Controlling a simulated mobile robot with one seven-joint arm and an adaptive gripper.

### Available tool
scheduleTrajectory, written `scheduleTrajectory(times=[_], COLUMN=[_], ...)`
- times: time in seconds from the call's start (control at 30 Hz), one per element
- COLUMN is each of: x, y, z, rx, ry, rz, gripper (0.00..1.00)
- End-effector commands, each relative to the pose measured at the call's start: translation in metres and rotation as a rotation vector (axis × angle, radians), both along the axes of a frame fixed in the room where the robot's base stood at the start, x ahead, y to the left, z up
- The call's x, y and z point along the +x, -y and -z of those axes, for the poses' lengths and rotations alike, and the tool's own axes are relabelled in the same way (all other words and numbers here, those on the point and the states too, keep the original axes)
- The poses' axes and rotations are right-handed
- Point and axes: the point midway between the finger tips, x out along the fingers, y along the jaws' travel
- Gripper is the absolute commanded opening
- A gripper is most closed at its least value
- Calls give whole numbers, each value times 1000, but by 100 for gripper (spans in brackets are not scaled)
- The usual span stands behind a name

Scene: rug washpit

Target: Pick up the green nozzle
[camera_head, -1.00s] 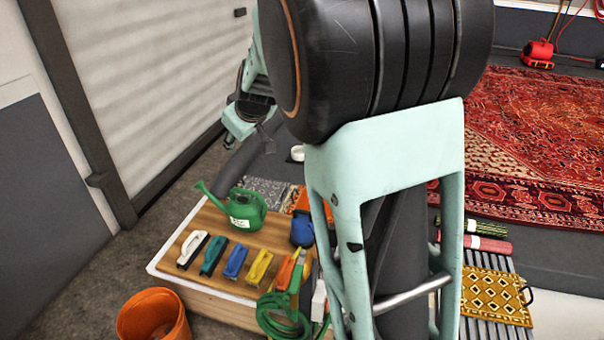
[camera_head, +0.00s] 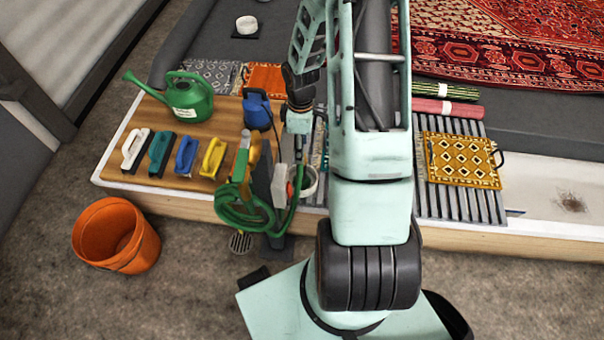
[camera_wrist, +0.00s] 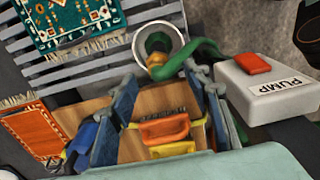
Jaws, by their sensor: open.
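The green nozzle (camera_wrist: 154,43) sits in a round white holder (camera_wrist: 158,40) at the top middle of the wrist view, with a green hose (camera_wrist: 206,50) running from it to the right. In the head view the white holder (camera_head: 308,182) is beside the post with the coiled hose (camera_head: 236,212); the nozzle there is small and partly hidden. My gripper (camera_wrist: 162,84) is open and empty. The nozzle appears beyond its fingertips in the wrist view, apart from them. In the head view my gripper (camera_head: 299,150) is above the holder, partly hidden by my arm.
A white box marked PUMP (camera_wrist: 268,85) stands right of the holder. Several brushes, including a yellow one (camera_head: 213,158), and a green watering can (camera_head: 188,97) are on the wooden board. An orange bucket (camera_head: 117,236) is on the floor. A patterned mat (camera_head: 462,160) lies on slats.

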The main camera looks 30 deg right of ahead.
Motion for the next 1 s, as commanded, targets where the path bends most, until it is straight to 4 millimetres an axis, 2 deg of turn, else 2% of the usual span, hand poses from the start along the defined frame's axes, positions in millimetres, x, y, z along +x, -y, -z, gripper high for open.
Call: scheduleTrajectory(times=[0.3,0.57,0.8,1.0], x=[0,1,1,2], y=[0,1,2,2], z=[46,68,103,106], rx=[1,1,0,-1], ry=[-2,-1,-1,2], rz=[1,1,1,1], gripper=[44,44,44,44])
